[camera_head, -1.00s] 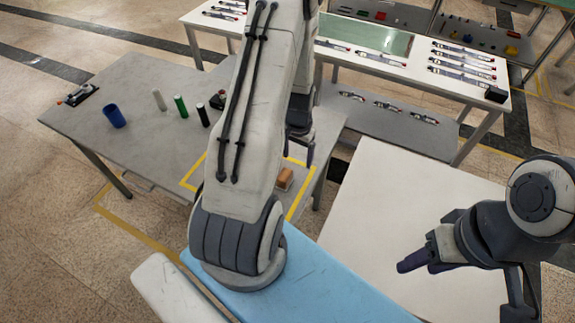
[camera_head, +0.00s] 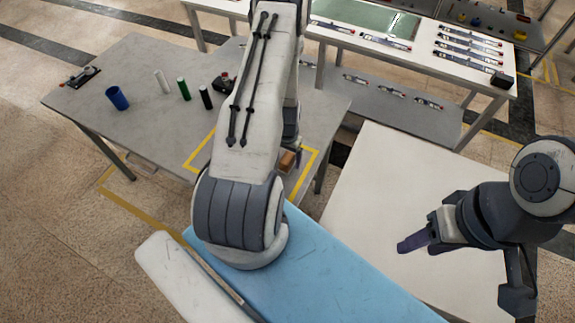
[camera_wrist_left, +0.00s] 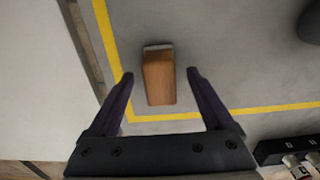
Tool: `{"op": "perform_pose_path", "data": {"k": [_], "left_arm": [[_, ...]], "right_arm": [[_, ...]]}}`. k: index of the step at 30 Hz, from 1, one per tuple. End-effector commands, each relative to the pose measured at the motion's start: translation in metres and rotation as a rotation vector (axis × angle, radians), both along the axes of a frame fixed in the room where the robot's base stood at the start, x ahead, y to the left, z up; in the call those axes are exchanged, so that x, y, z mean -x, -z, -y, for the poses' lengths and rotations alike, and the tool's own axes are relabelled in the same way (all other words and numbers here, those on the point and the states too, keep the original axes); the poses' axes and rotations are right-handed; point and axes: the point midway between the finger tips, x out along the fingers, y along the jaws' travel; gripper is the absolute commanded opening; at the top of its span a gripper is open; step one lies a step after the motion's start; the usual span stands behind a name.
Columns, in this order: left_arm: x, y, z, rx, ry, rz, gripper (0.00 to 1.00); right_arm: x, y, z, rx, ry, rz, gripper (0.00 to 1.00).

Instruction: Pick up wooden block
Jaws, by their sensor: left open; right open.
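The wooden block (camera_wrist_left: 159,78) is a brown block with a pale grey end. It lies on the grey table inside a yellow taped outline. In the head view the block (camera_head: 287,161) is partly hidden behind my left arm. My left gripper (camera_wrist_left: 159,74) is open, with one dark finger on each side of the block's near part in the left wrist view. I cannot tell how far above the table the fingertips are. In the head view the left gripper (camera_head: 297,158) is mostly hidden by the arm. My right gripper (camera_head: 402,247) is over the white table, away from the block.
On the grey table (camera_head: 130,70) stand a blue cup (camera_head: 117,98), a white cylinder (camera_head: 162,82), a green cylinder (camera_head: 184,89) and a black cylinder (camera_head: 206,98). A clamp-like tool (camera_head: 80,77) lies at its left corner. The white table (camera_head: 375,190) at right is bare.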

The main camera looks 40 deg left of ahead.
Motion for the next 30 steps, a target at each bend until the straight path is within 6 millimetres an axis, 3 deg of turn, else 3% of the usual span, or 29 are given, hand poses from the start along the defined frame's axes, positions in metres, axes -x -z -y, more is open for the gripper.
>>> {"op": "perform_pose_path", "data": {"k": [1,3,13,18,20,30], "left_arm": [[-0.0002,0.0132,-0.0001,0.000,0.000,0.000,0.85],[-0.0002,0.0182,-0.0001,0.000,-0.001,0.000,0.85],[0.0001,0.0193,-0.0005,0.000,0.000,0.000,0.85],[0.0002,0.0192,-0.0005,0.000,0.000,-0.001,0.20],[0.0002,0.0192,-0.0005,0.000,-0.001,-0.001,0.00],[0.0000,0.0153,-0.0006,0.000,-0.001,0.000,0.00]], "right_arm": [[0.0000,0.0115,0.0000,0.000,0.001,0.000,0.50],[0.0000,0.0155,0.0000,0.000,0.002,0.000,0.50],[-0.0002,0.0155,-0.0002,0.000,0.003,0.000,0.50],[-0.0002,0.0154,-0.0001,-0.001,0.003,0.001,0.50],[-0.0002,0.0155,-0.0002,-0.001,0.003,0.001,0.50],[-0.0002,0.0122,-0.0001,0.000,0.002,0.000,0.50]]}}
